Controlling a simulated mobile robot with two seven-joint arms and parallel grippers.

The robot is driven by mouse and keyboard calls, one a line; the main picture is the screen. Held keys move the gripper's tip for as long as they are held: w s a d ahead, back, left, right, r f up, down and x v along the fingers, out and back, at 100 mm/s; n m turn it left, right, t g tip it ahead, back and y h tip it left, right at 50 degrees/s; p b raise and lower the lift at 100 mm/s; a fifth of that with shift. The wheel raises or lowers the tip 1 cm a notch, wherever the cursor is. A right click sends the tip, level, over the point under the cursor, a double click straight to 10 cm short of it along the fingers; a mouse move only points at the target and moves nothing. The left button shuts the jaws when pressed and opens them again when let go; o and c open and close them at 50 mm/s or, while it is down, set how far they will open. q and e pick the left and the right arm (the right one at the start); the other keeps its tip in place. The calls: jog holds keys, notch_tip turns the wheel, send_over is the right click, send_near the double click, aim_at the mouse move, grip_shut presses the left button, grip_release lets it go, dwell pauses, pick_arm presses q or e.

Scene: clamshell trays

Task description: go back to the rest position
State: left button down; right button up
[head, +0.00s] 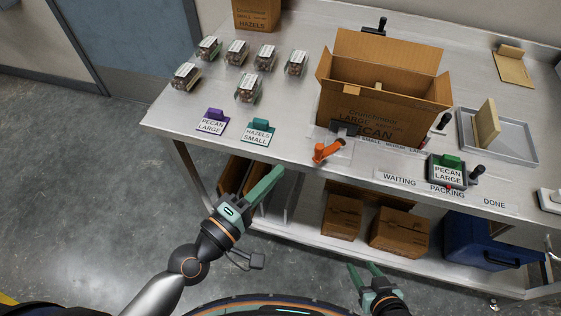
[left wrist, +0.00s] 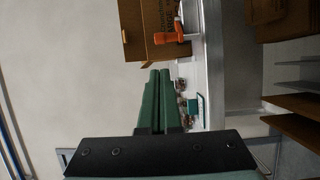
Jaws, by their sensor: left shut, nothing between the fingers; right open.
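My left gripper (head: 268,183) is shut and empty, held in front of the table's near edge below the hazels small card. Its two green fingers also show pressed together in the left wrist view (left wrist: 158,75). My right gripper (head: 366,268) is open and empty, low at the bottom of the head view, in front of the lower shelf. Neither gripper touches anything that I can see.
The steel table (head: 290,105) holds clamshell trays (head: 247,88), a purple card (head: 212,121), a teal card (head: 258,130), an open carton (head: 375,115), an orange-handled tool (head: 325,151) and a pecan large sign (head: 447,172). Cartons (head: 399,233) and a blue crate (head: 475,243) stand below.

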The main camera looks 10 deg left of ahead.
pick_arm(q)
jog(key=shift+s+a, duration=0.1)
jog(key=shift+s, duration=0.25)
dwell(0.3)
